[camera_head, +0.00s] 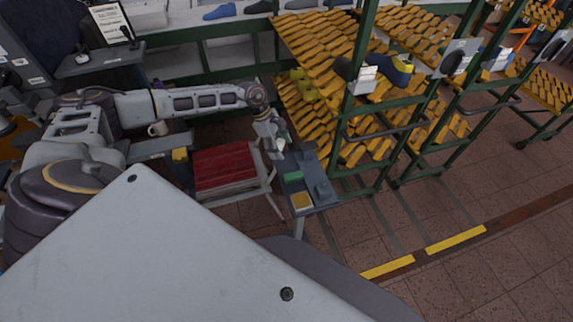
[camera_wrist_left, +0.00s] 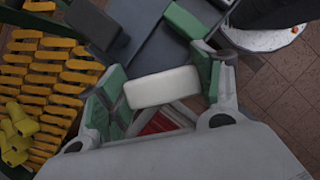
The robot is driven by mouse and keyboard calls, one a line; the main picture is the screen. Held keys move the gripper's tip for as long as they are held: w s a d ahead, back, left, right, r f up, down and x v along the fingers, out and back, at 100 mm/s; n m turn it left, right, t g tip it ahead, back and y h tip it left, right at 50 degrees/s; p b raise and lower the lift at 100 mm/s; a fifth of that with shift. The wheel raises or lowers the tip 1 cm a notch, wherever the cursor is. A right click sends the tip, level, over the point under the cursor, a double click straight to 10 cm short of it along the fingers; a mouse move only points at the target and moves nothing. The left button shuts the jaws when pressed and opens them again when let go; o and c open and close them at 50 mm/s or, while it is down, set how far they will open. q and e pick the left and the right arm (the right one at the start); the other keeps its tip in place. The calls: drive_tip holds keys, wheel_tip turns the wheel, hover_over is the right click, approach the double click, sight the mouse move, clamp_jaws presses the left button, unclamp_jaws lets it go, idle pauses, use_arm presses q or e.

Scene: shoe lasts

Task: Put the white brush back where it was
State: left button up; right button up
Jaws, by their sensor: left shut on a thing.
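The white brush (camera_wrist_left: 162,87) shows as a pale rounded block in the left wrist view, between the green-padded fingers of my left gripper (camera_wrist_left: 160,90). The gripper is shut on it. In the head view my left gripper (camera_head: 276,143) is over the far left end of a small grey stand (camera_head: 298,186); the brush is mostly hidden there. A green block (camera_head: 293,176) and a yellow block (camera_head: 301,201) are on the stand. The green block also shows at the top of the left wrist view (camera_wrist_left: 188,20). My right gripper is not in view.
A red-topped stool (camera_head: 224,166) stands left of the stand. Green-framed racks (camera_head: 345,125) with rows of yellow-orange slats rise close behind and right. Dark grey blocks (camera_head: 322,189) take up the stand's right side. Open tiled floor (camera_head: 480,240) lies to the right.

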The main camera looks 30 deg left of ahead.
use_arm(q)
drive_tip(key=shift+w+d+r+n+t+y, duration=0.3)
drive_tip(key=shift+w+n+t, duration=0.1)
drive_tip(key=shift+n, duration=0.8)
drive_tip(key=shift+w+d+r+n+t+y, duration=0.25)
drive_tip(key=shift+w+n+t, duration=0.2)
drive_tip(key=shift+n, duration=0.75)
drive_tip(key=shift+w+d+r+n+t+y, duration=0.2)
drive_tip(key=shift+w+d+n+t, duration=0.2)
drive_tip(key=shift+n, duration=0.8)
drive_tip(key=p, duration=0.1)
hover_over(291, 163)
drive_tip(key=s+a, duration=0.1)
drive_tip(key=shift+f, duration=3.1)
drive_tip(key=shift+s+f, duration=0.1)
drive_tip(key=shift+f, duration=1.8)
drive_tip(key=shift+f, duration=0.1)
